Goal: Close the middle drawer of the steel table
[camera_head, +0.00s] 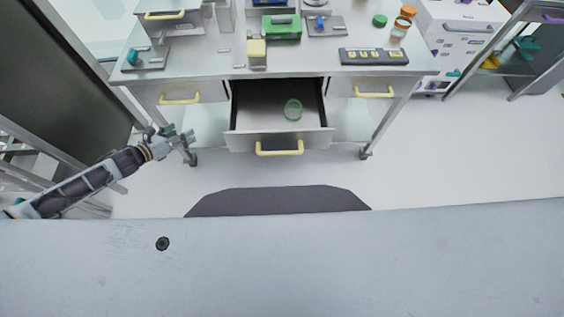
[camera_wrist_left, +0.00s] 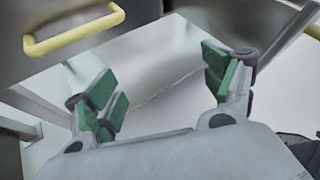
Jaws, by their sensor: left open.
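The middle drawer (camera_head: 245,138) of the steel table (camera_head: 215,62) is pulled out toward me, with a yellow handle (camera_head: 279,150) on its front. A green-rimmed round glass dish (camera_head: 293,109) stands inside it. My left gripper (camera_head: 182,136) is left of the open drawer, below the left drawer's handle, and touches neither. In the left wrist view its green-padded fingers (camera_wrist_left: 163,88) are spread with nothing between them. A yellow handle (camera_wrist_left: 75,32) shows at the upper left there, and part of another at the right edge. My right gripper is not in view.
The left drawer (camera_head: 180,94) and right drawer (camera_head: 374,90) are shut. The tabletop holds a green box (camera_head: 281,27), a dark tray (camera_head: 374,57) and jars. Table legs (camera_head: 380,130) stand at both sides. The floor (camera_head: 455,150) right of the table is clear.

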